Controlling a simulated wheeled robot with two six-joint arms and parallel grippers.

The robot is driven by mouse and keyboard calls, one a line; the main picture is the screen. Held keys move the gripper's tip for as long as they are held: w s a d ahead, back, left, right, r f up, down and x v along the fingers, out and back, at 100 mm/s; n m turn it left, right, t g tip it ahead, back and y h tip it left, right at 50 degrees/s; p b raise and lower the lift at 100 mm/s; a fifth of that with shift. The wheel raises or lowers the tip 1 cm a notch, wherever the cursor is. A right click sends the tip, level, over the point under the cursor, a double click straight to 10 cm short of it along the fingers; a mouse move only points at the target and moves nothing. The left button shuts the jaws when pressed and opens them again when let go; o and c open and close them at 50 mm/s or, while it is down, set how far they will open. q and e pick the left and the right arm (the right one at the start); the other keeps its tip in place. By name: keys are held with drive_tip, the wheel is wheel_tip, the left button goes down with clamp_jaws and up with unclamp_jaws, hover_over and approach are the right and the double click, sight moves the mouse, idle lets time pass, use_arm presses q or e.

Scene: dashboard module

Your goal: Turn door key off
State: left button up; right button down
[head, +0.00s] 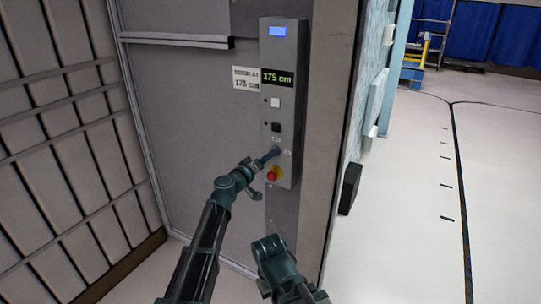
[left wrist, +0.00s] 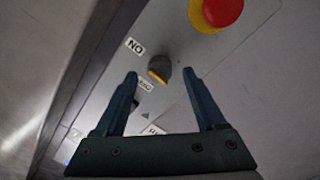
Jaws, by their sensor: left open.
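The door key switch (left wrist: 158,70) is a dark round knob with an orange-yellow strip on the grey control panel (head: 285,50). An ON label (left wrist: 135,46) sits beside it, upside down in the left wrist view. My left gripper (left wrist: 161,76) is open, with the knob between its fingertips in the picture and gaps on both sides; I cannot tell the depth. In the head view my left gripper (head: 272,154) is at the lower part of the panel and hides the knob. My right arm shows at the bottom, but its gripper fingers do not show.
A red emergency button (head: 272,173) on a yellow base sits just below the left gripper, and shows close by in the left wrist view (left wrist: 222,10). A white button (head: 275,102) and a black button (head: 276,127) sit above. Open floor lies to the right.

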use_arm(q)
drive_tip(key=shift+x, duration=0.9)
clamp_jaws()
